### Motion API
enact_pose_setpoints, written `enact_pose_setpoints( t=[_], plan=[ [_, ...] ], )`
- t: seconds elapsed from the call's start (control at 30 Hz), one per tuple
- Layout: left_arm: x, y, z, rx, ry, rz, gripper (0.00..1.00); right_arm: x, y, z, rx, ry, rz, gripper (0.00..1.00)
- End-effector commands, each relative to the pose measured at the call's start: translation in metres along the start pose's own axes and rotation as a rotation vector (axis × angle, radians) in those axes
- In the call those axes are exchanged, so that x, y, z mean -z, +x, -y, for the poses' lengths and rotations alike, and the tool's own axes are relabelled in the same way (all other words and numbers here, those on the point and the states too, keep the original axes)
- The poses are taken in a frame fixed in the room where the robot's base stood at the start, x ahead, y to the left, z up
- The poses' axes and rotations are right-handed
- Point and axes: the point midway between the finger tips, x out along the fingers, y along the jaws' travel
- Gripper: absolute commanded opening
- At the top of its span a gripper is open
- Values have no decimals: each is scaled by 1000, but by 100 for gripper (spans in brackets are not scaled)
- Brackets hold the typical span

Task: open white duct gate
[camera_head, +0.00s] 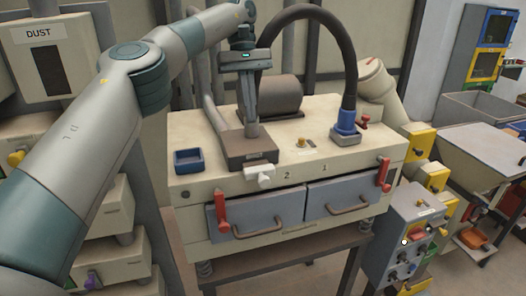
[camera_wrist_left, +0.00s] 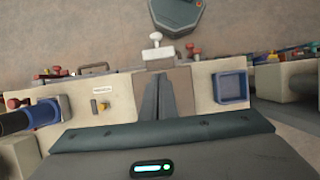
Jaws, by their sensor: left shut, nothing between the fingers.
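The white duct gate handle (camera_head: 261,173) sticks out from the front of a brown duct block (camera_head: 246,147) on top of the cream machine. It also shows in the left wrist view (camera_wrist_left: 156,44), beyond the fingertips. Whether the gate is open or shut I cannot tell. My left gripper (camera_head: 253,132) points down over the brown block, behind the white handle. Its dark fingers (camera_wrist_left: 163,84) are together with nothing between them, and they hide part of the block. I cannot tell whether the tips touch the block. My right gripper is in neither view.
A blue tray (camera_head: 188,161) sits left of the block. A black hose ends in a blue fitting (camera_head: 346,126) on the right. Two grey drawers with red levers (camera_head: 222,212) face the front. A control box (camera_head: 409,240) stands at the right. Space before the handle looks clear.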

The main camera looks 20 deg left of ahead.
Motion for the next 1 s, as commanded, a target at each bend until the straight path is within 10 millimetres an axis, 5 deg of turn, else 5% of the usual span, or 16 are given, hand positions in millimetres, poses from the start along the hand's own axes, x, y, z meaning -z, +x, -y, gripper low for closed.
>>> enact_pose_setpoints(
  t=[0.3,0.7,1.0],
  plan=[
    [0,2,0,0,0,2,0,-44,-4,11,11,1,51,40],
    [2,26,0,-1,2,5,0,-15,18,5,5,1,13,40],
    [1,61,-1,0,4,6,0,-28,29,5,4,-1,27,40]
  ],
)
